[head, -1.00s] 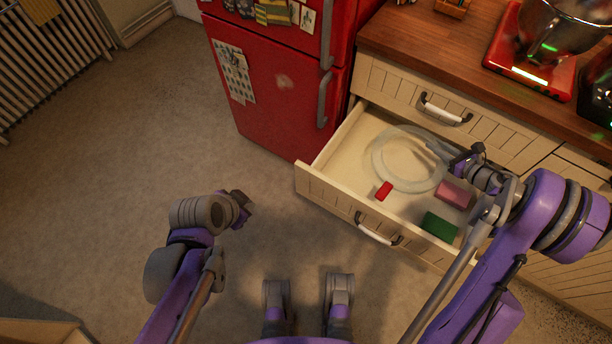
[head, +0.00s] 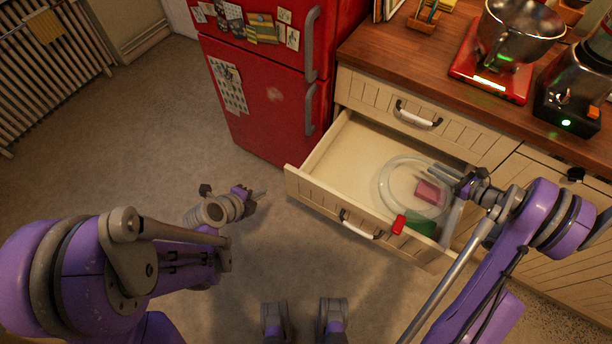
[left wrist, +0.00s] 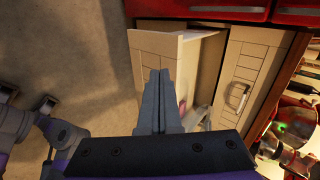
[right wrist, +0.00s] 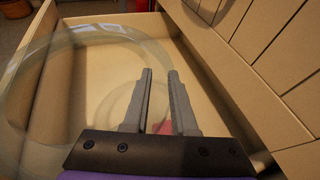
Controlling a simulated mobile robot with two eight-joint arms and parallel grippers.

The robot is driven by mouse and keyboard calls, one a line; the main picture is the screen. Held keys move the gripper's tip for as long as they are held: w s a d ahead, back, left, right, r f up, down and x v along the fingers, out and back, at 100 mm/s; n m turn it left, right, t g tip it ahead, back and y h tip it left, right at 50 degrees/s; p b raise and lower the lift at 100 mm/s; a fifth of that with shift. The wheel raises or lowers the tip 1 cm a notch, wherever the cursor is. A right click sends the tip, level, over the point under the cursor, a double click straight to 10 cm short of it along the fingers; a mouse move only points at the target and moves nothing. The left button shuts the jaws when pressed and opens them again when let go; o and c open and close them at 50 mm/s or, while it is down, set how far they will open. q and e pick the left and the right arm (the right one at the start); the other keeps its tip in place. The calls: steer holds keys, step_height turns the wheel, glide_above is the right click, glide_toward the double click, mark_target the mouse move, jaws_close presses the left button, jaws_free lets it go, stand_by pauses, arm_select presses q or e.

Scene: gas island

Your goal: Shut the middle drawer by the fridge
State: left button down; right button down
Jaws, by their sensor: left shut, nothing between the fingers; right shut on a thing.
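The middle drawer (head: 345,165) by the red fridge (head: 265,95) is pulled well out, under a closed upper drawer (head: 400,115). Its front has a handle (head: 360,225). A small red block (head: 398,225) overlaps the front's top edge. My right gripper (head: 452,172) is over the drawer's right part, apparently shut on the ring, which passes by its fingers in the right wrist view (right wrist: 158,72). My left gripper (head: 260,195) is shut and empty, left of the drawer front.
The wooden counter (head: 400,55) above carries a red scale with a metal bowl (head: 515,30) and a blender (head: 570,100). A radiator (head: 50,70) stands at the far left. The floor (head: 150,160) left of the drawer is clear.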

steer(key=shift+s+d, duration=0.1)
steer(key=shift+s, duration=0.15)
arm_select(q)
glide_toward(290, 173)
step_height(290, 173, down, 3)
arm_select(e)
steer(key=shift+f+b, duration=0.35)
steer(key=shift+f, duration=0.1)
arm_select(q)
steer(key=shift+w+d+f+m+p, duration=0.15)
steer(key=shift+w+d+f+m, duration=0.1)
steer(key=shift+w+d, duration=0.3)
steer(key=shift+w+d+f+m+p, duration=0.2)
steer(key=shift+w+d, duration=0.2)
steer(key=shift+w, duration=0.25)
arm_select(e)
steer(key=shift+r, duration=0.3)
arm_select(q)
steer(key=shift+w+d, duration=0.35)
steer(key=shift+w, duration=0.15)
arm_select(e)
steer(key=shift+r, duration=0.1)
